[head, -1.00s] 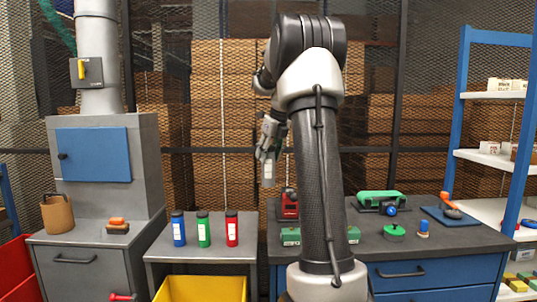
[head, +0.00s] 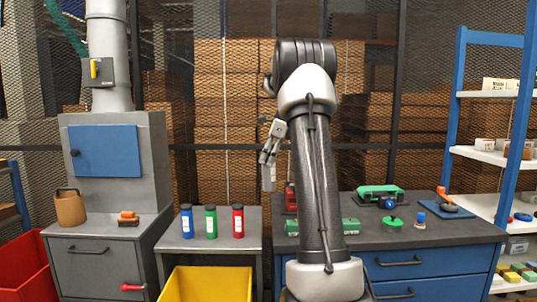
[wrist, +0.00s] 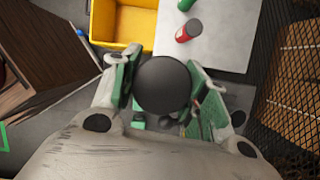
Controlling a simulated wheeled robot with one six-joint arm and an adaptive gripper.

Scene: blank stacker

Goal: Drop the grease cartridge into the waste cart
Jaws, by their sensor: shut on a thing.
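My gripper (head: 268,158) is raised left of my arm's upright link, in front of the mesh fence. It is shut on a pale grey cylinder, the grease cartridge (head: 268,179), which hangs upright below the fingers. In the wrist view my gripper (wrist: 158,92) has its green-padded fingers on both sides of the cartridge's round black end (wrist: 163,84). A yellow open bin (head: 207,284) stands low at the front, and a red open bin (head: 22,262) is at the far left. I cannot tell which one is the waste cart.
Blue, green and red bottles (head: 210,221) stand on a grey side table (head: 172,246) behind the yellow bin. A grey cabinet with a duct (head: 105,180) is to the left. A workbench with tools (head: 430,236) and a blue shelf rack (head: 500,120) are on the right.

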